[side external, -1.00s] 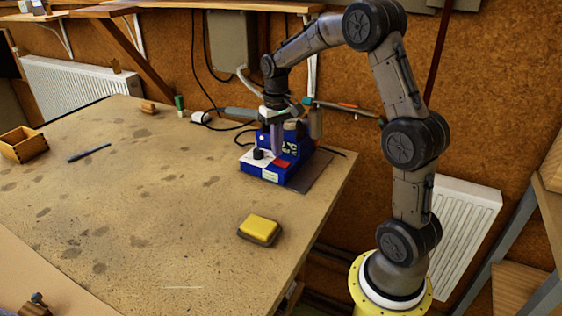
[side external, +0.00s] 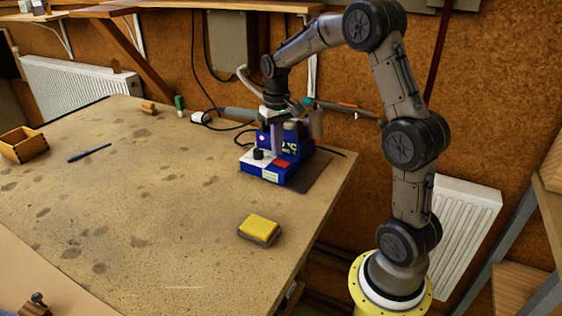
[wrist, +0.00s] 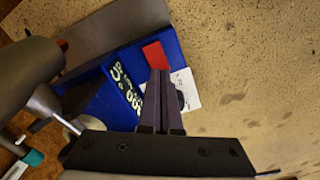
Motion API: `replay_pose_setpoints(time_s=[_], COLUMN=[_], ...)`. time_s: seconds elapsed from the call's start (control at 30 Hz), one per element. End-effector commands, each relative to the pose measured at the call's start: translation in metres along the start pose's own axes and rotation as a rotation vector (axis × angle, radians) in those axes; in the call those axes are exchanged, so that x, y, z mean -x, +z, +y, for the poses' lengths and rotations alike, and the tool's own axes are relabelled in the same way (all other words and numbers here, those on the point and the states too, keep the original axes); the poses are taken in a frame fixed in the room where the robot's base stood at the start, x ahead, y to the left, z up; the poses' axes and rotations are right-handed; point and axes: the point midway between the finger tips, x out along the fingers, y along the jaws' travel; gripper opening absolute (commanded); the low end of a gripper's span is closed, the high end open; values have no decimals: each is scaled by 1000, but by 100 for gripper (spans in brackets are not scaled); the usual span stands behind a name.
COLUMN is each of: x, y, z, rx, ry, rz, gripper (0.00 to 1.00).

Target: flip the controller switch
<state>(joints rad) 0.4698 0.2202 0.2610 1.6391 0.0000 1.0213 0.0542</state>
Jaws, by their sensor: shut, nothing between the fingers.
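The controller (side external: 270,172) is a blue box at the back right of the bench, with a white panel, a black knob (side external: 258,154) and a red switch (side external: 282,163). In the wrist view the red switch (wrist: 155,55) lies just beyond my fingertips, and the white panel (wrist: 186,88) is partly hidden by them. Pale characters show on the blue face (wrist: 128,85). My gripper (side external: 276,150) points down over the controller, shut and empty. Its fingers (wrist: 160,74) also show in the wrist view. I cannot tell whether the tips touch the controller.
A yellow block on a dark base (side external: 259,229) sits near the bench's right edge. Cables (side external: 222,124) run behind the controller. The middle of the bench is clear.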

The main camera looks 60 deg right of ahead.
Motion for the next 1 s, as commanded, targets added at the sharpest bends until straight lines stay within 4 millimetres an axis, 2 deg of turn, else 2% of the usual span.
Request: replay_pose_setpoints(time_s=[1.0], x=[-11], y=[0], z=[0], rx=[0], ry=[0], rz=[-1], gripper=[0])
